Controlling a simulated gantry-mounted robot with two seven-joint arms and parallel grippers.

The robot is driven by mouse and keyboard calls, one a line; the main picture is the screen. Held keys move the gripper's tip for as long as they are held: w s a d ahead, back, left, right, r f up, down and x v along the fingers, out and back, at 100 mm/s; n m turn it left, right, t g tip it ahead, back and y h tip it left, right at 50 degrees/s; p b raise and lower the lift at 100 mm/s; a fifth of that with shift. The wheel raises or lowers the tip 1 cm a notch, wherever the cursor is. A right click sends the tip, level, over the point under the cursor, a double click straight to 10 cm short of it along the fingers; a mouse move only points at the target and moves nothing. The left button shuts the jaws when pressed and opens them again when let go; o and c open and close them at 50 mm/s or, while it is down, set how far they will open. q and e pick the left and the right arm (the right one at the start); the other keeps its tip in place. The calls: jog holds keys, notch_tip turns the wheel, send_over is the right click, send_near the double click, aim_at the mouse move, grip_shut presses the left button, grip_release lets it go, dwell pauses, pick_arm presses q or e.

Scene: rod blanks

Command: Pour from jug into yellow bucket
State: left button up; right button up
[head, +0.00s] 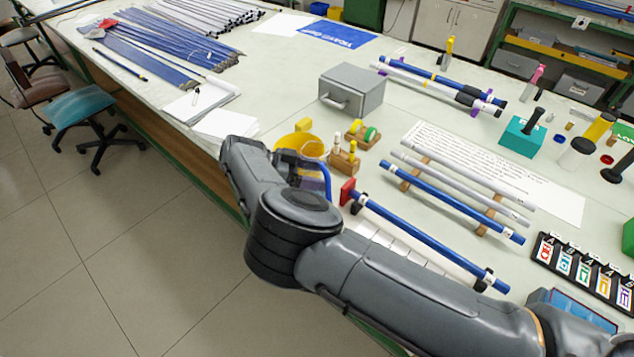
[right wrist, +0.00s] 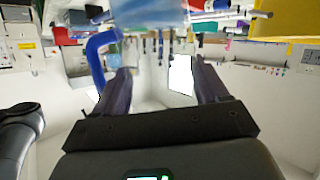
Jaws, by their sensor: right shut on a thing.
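The yellow bucket (head: 299,143) stands near the table's front edge in the head view, partly hidden behind my right arm. The jug shows its blue handle (head: 327,180) just beside my right wrist, close to the bucket. In the right wrist view, the jug's pale blue body (right wrist: 150,16) is at the top, with its blue handle at the left. My right gripper (right wrist: 160,78) is shut on the jug, though the exact contact is unclear. Whether any contents are in the jug or bucket cannot be seen. My left gripper is in neither view.
Small wooden blocks with fittings (head: 343,161) stand right of the bucket. A grey metal box (head: 351,91) is behind them. Blue and grey rods (head: 452,200) lie on supports to the right. White papers (head: 225,123) lie left of the bucket.

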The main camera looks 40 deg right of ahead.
jog(key=shift+w+d+f+n+g+b, duration=0.2)
jog(key=shift+w+f+n+g+b, duration=0.15)
jog(key=shift+b, duration=1.25)
jog(key=b, duration=0.1)
jog(key=w+n+b, duration=0.1)
jog(key=b, duration=0.1)
jog(key=shift+w+d+g, duration=0.25)
jog(key=shift+d+g, duration=0.1)
jog(key=shift+w+n+b, duration=0.2)
jog(key=shift+n+b, duration=0.15)
jog(key=shift+b, duration=0.3)
jog(key=shift+r, duration=0.1)
jog(key=shift+s, duration=0.1)
